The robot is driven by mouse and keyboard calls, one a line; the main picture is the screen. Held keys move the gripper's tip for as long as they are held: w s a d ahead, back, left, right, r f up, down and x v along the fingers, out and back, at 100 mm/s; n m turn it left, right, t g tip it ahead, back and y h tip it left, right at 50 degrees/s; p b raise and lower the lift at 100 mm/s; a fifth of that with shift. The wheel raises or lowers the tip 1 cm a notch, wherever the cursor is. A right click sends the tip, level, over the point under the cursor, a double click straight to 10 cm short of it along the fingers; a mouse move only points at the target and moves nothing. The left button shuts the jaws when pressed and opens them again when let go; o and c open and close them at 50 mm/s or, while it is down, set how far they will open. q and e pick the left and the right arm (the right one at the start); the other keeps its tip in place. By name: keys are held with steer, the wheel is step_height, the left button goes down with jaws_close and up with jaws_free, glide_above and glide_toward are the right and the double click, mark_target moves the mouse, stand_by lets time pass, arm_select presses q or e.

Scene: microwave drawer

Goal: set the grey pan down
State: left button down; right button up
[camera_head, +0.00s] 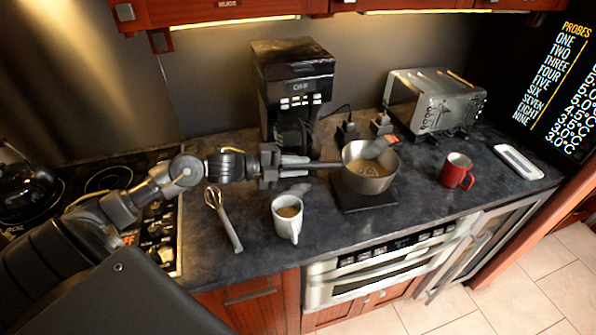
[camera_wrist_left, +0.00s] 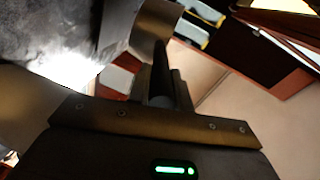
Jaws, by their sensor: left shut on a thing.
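The grey pan (camera_head: 368,182) is at the middle right of the head view, upright, with brownish contents and a grey utensil (camera_head: 375,148) with an orange-red end in it. Its dark handle (camera_head: 326,165) points left. My left gripper (camera_head: 306,164) is shut on the handle. The pan is over a black square pad (camera_head: 352,203); I cannot tell whether it touches it. In the left wrist view the handle (camera_wrist_left: 161,75) runs up between the fingers to the metal pan side (camera_wrist_left: 153,25). My right gripper is not in view.
A black coffee maker (camera_head: 293,85) stands behind the gripper, and a toaster (camera_head: 432,100) behind the pan. A red mug (camera_head: 456,172) is to the right, near a white tray (camera_head: 519,162).

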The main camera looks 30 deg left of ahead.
arm_select(q)
steer(key=shift+w+a+f, duration=0.3)
steer(key=shift+w+f, duration=0.3)
steer(key=shift+f, duration=0.05)
steer(key=shift+w+a+f, duration=0.1)
steer(key=shift+w+f, duration=0.05)
steer(key=shift+f, duration=0.05)
step_height(320, 180, down, 3)
steer(key=shift+f+p, duration=0.1)
steer(key=shift+p, duration=1)
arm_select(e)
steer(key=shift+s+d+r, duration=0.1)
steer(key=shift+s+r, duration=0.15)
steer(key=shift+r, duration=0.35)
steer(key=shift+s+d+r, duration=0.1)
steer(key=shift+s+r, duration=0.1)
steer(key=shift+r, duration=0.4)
arm_select(q)
steer(key=shift+f, duration=0.1)
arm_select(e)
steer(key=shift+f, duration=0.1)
arm_select(q)
steer(key=c, duration=1.7)
jaws_free()
steer(key=shift+f, duration=0.15)
steer(key=o, duration=0.4)
steer(key=shift+o, duration=0.2)
